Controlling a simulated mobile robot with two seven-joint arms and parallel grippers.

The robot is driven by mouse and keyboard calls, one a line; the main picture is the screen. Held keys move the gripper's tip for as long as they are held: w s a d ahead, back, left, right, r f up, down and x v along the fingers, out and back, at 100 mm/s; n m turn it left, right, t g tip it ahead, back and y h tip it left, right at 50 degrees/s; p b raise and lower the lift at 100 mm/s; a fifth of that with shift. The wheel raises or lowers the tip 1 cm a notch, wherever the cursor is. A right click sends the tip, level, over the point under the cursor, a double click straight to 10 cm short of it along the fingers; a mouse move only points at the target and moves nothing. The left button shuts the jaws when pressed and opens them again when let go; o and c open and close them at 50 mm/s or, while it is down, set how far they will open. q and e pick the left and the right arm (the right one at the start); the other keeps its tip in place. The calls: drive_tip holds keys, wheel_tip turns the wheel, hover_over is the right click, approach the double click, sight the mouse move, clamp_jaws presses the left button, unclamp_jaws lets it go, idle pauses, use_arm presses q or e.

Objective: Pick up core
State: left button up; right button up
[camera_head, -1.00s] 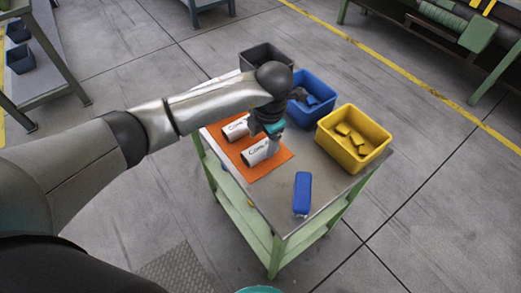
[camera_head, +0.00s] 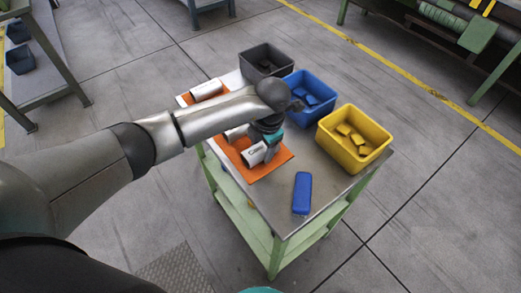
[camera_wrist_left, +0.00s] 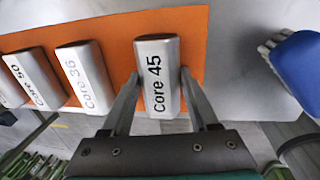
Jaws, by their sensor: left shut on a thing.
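The core marked "Core 45" (camera_wrist_left: 157,75) is a white, silvery block at the near end of the orange mat (camera_wrist_left: 115,35), and it also shows in the head view (camera_head: 253,155). My left gripper (camera_head: 268,157) is shut on it, one finger on each side. The core still appears to be at the mat; I cannot tell if it is lifted. The cores marked "Core 36" (camera_wrist_left: 84,77) and "Core 50" (camera_wrist_left: 33,78) lie beside it on the mat. My forearm partly hides the middle core in the head view. My right gripper is not in view.
A yellow bin (camera_head: 355,160) and a blue bin (camera_head: 325,108), both holding pieces, and a dark grey bin (camera_head: 267,52) stand along the table's far side.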

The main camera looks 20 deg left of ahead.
use_arm(q)
clamp_jaws()
drive_tip(key=shift+r, duration=0.1)
